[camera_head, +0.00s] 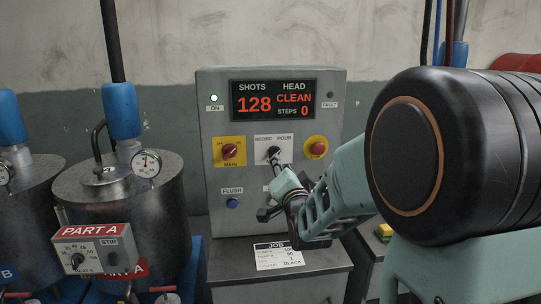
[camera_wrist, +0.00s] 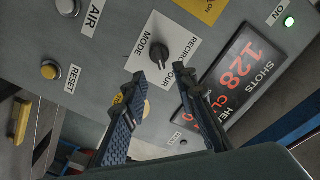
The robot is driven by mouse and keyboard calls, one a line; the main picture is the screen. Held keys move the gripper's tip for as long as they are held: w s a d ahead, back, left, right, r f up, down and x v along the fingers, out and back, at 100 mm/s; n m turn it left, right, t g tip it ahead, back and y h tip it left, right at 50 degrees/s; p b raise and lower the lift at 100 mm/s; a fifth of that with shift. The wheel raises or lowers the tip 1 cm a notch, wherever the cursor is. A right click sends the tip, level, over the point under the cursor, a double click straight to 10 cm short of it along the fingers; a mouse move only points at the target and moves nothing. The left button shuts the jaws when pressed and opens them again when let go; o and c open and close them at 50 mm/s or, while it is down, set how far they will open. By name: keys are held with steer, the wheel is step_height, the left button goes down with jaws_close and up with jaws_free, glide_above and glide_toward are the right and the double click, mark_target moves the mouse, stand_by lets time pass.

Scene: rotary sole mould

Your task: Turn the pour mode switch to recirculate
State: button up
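The pour mode switch is a black knob (camera_head: 273,153) on a white plate (camera_head: 262,141) marked RECIRC and POUR, on the grey control panel. In the wrist view the knob (camera_wrist: 160,53) stands just beyond the fingertips, with MODE printed on one side of its plate. Which label it points to is hard to tell. My gripper (camera_wrist: 160,76) is open, its two dark fingers on either side of the line to the knob, with nothing between them. In the head view my gripper (camera_head: 281,169) is close in front of the switch and hides the plate's lower part.
A red main switch (camera_head: 229,151) on yellow is left of it; a red button (camera_head: 316,148) on yellow is close right, partly behind a finger in the wrist view. The display (camera_head: 273,101) reads 128, CLEAN, 0. A blue flush button (camera_head: 232,203) is below. Tanks (camera_head: 120,200) stand left.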

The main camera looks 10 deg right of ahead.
steer(key=w+p, duration=0.1)
steer(key=w, duration=0.6)
steer(key=shift+w, duration=0.2)
steer(key=shift+c, duration=0.6)
jaws_close()
